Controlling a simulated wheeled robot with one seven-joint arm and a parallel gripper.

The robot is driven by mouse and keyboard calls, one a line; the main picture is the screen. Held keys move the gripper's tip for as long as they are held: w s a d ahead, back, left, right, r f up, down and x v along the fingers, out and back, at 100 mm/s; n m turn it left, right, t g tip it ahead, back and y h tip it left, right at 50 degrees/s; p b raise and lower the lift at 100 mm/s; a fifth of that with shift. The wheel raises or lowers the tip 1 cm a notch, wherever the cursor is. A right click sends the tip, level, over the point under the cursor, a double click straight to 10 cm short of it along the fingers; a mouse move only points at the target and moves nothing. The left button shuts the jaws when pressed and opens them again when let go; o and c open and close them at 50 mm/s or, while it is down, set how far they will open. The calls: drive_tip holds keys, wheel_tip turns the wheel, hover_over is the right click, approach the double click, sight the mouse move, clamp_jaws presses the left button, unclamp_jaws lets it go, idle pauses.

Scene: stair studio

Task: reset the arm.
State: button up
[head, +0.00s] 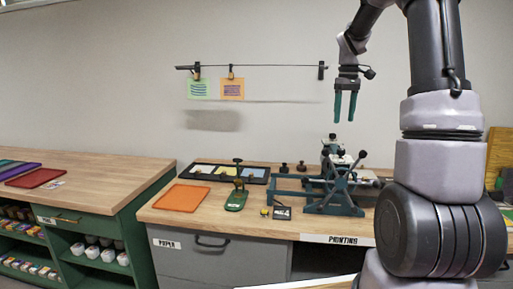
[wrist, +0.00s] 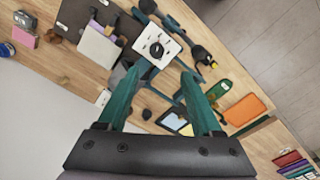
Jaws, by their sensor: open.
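My gripper (head: 345,106) hangs at the upper right of the head view, fingers pointing down. Its two dark green fingers are apart with nothing between them. It is high above the back of the wooden worktop (head: 150,215), near the wall. In the wrist view my gripper (wrist: 160,100) also shows spread fingers, with the worktop well below. My arm rises at the right of the head view and bends over at the top, hiding part of the worktop behind it.
A printing press (head: 335,190) stands below my gripper. An orange mat (head: 181,197), a green stamp-like tool (head: 237,197) and a black tray (head: 200,170) lie to its left. Two cards (head: 232,88) hang from a wall rail (head: 260,66). A green shelf unit (head: 130,225) stands at left.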

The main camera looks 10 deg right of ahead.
drive_tip(key=s+a+r+m+t, duration=0.2)
drive_tip(key=s+a, duration=0.3)
drive_tip(key=s, duration=0.3)
drive_tip(key=s+a+r+m+t+y, duration=0.1)
drive_tip(key=s+a+r+m+t, duration=0.1)
drive_tip(key=s+a, duration=0.3)
drive_tip(key=s+a+r+m+t+y, duration=0.1)
drive_tip(key=s+a, duration=0.4)
drive_tip(key=s, duration=0.8)
drive_tip(key=r+m+t, duration=0.1)
drive_tip(key=m+t, duration=0.1)
drive_tip(key=shift+s+r+m, duration=0.2)
drive_tip(key=shift+r+m, duration=0.2)
drive_tip(key=shift+w, duration=0.15)
